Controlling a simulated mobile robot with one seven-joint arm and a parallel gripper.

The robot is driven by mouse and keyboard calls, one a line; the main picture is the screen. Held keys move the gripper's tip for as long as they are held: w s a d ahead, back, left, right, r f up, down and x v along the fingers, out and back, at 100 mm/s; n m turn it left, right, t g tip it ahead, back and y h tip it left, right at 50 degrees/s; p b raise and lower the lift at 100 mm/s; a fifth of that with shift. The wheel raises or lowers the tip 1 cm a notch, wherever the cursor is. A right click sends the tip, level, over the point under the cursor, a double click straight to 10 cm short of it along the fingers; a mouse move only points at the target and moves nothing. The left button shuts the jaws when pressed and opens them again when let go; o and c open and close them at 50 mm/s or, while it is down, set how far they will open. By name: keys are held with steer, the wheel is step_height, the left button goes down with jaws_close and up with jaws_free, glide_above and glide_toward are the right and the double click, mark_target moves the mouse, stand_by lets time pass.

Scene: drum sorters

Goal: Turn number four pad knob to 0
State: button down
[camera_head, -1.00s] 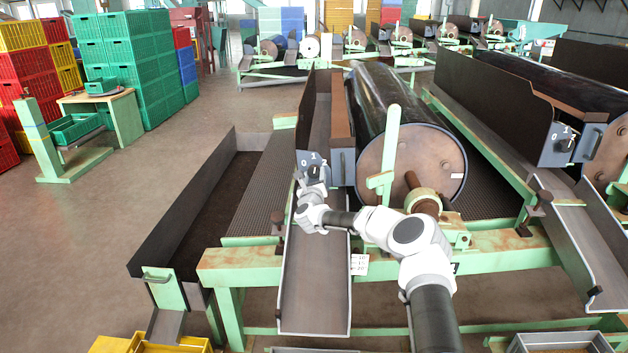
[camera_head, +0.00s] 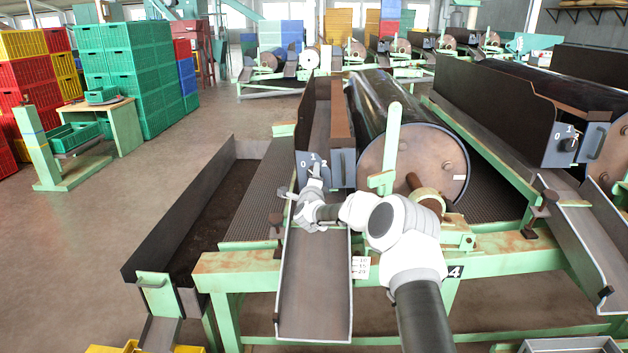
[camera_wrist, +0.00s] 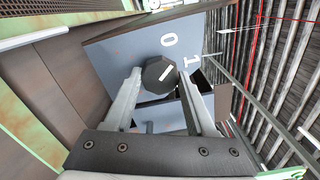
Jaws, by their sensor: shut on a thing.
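The knob (camera_wrist: 158,75) is a dark many-sided dial with a white pointer line, on a blue-grey panel (camera_wrist: 125,48) printed with 0 and 1. The pointer appears to lie between 0 and 1. My gripper (camera_wrist: 160,84) is shut on the knob, one finger on each side of it. In the head view the panel (camera_head: 304,177) stands at the front end of the machine marked 4, left of the drum (camera_head: 410,160). There my gripper (camera_head: 314,178) covers most of the knob.
A grey chute (camera_head: 314,290) slopes down below my gripper. A green upright lever (camera_head: 392,140) stands right of the panel, before the drum. A neighbouring machine has a similar panel (camera_head: 562,145) at right. Open floor (camera_head: 90,240) lies at left.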

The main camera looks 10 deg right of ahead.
steer(key=shift+n+b, duration=0.4)
steer(key=shift+n, duration=1.5)
steer(key=shift+c, duration=1.1)
jaws_free()
steer(key=shift+s, duration=0.1)
steer(key=s+a+p, duration=0.3)
steer(key=s, duration=1.4)
steer(key=shift+a, duration=0.2)
steer(key=shift+r, duration=0.1)
